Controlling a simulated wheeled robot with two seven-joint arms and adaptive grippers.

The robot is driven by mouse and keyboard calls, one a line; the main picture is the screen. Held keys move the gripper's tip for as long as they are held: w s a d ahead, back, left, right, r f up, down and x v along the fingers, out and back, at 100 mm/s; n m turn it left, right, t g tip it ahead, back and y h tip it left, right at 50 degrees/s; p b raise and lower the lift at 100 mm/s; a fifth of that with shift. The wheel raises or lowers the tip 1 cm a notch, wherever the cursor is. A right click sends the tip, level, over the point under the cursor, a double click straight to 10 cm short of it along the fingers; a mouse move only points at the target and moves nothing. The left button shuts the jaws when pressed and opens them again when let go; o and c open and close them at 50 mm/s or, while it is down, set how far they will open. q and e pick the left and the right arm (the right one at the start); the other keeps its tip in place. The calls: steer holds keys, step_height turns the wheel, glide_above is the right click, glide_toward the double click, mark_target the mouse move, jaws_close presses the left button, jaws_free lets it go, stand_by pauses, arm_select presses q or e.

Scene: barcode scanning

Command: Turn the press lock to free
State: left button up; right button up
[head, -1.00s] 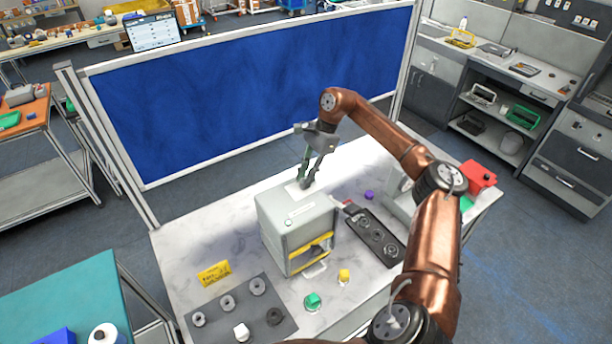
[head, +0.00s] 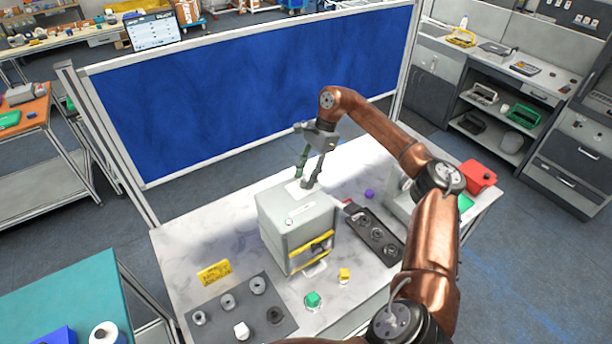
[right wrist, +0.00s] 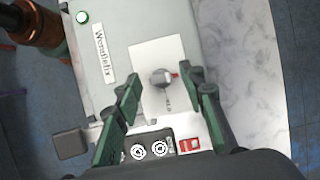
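The press (head: 285,235) is a pale grey box with a yellow guard at its front, standing on the marble-look table. My right gripper (head: 305,184) is open over the back of the press top. In the right wrist view its green-and-dark fingers (right wrist: 162,80) stand on either side of the knob, with gaps visible. Contact is not visible. My left gripper is not in view.
A black tray (head: 362,215) with round parts lies right of the press. A grey mat (head: 213,318) with several rings lies front left, near a yellow sign (head: 214,273). Green (head: 312,300) and yellow (head: 344,275) buttons stand in front. A blue partition (head: 250,90) stands behind.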

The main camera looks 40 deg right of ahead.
steer(key=v, duration=1.2)
steer(key=shift+s+d, duration=0.1)
stand_by(0.4)
